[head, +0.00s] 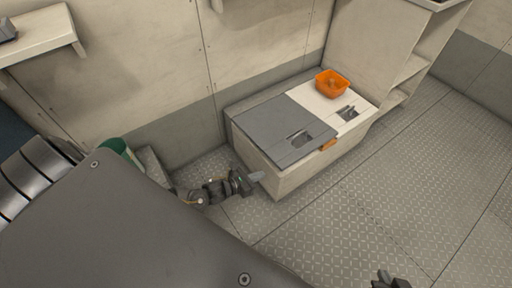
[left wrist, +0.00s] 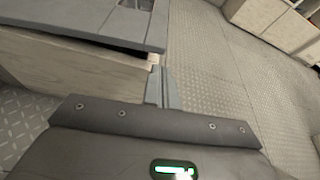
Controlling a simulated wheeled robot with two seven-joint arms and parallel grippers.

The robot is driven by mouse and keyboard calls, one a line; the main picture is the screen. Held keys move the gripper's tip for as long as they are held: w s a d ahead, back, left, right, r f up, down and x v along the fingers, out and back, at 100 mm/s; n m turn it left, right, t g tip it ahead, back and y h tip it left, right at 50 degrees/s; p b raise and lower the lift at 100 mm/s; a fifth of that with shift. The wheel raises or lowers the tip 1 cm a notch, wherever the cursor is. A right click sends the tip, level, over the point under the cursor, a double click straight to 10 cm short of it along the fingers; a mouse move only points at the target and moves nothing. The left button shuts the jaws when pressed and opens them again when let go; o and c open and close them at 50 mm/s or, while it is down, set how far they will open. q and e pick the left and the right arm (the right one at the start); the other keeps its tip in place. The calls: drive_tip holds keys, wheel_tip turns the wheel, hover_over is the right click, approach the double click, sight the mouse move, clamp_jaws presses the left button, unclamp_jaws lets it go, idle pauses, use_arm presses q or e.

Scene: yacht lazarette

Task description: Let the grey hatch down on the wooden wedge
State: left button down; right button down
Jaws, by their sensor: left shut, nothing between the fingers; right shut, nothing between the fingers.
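The grey hatch (head: 275,122) lies down, roughly flat, over the left part of a pale locker (head: 290,182). It has a recessed handle near its front right corner. An orange-brown piece, apparently the wooden wedge (head: 328,145), sits at the front rim by the hatch's right corner. I cannot tell how much the hatch rests on it. My left gripper (head: 257,176) is shut and empty, just off the locker's front left corner. In the left wrist view its fingers (left wrist: 161,88) are together beside the hatch edge (left wrist: 75,22). My right gripper (head: 390,281) is shut and empty at the bottom edge, far from the locker.
A white lid (head: 313,99) with its own recessed handle covers the locker's right part. Shelves (head: 408,70) rise at the right. The patterned floor (head: 370,205) in front is clear.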

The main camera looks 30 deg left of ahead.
drive_tip(key=shift+s+d+f+g, duration=0.2)
drive_tip(key=shift+s+g, duration=0.1)
